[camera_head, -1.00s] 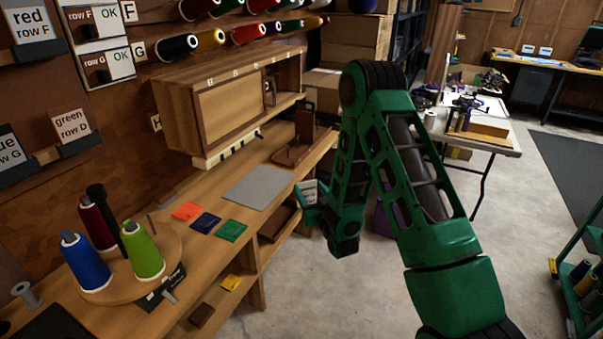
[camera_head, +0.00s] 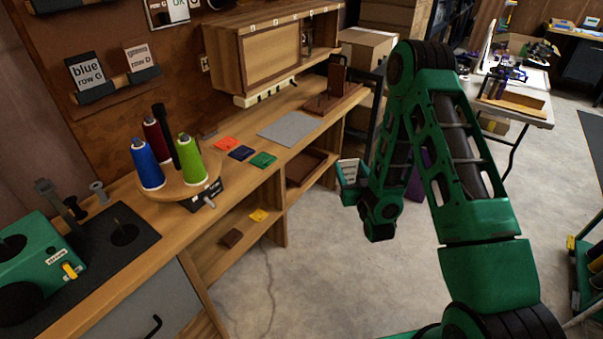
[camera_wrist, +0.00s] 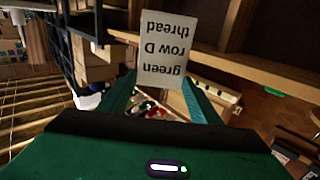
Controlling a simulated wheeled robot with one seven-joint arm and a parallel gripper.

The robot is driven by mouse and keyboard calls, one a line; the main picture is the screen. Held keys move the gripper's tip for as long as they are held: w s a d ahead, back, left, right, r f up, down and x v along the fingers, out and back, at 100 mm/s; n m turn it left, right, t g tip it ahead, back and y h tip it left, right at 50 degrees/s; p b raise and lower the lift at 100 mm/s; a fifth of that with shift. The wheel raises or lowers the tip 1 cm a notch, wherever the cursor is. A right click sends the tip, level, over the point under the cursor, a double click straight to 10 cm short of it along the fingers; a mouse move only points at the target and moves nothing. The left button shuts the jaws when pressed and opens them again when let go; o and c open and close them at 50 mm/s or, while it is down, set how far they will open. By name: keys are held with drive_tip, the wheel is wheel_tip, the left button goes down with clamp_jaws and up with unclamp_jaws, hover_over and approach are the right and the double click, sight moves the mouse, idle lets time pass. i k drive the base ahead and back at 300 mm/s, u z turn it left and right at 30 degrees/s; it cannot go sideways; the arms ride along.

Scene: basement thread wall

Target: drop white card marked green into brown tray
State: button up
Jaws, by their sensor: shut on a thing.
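The white card reading "green row D thread" (camera_wrist: 166,45) is upside down in the wrist view. My gripper (camera_wrist: 163,88) is shut on its lower part. In the head view the card (camera_head: 352,171) stands up from my gripper (camera_head: 350,190), right of the bench, apart from it and below its top. A shallow dark brown tray (camera_head: 306,177) lies on the shelf under the bench top, left of my gripper. Its inside is partly shaded. Another flat brown tray-like base (camera_head: 345,97) with an upright block sits on the bench top.
Red, blue and green squares (camera_head: 262,160) and a grey mat (camera_head: 288,128) lie on the bench. Thread cones (camera_head: 191,158) stand on a round board. The shelf holds a yellow square (camera_head: 258,215) and a brown one. A similar card (camera_head: 140,57) sits on the wall. Open floor lies before the bench.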

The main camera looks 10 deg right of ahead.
sight(303, 167)
drive_tip(key=z, duration=1.5)
drive_tip(key=i, duration=2.45)
drive_tip(key=u, duration=1.9)
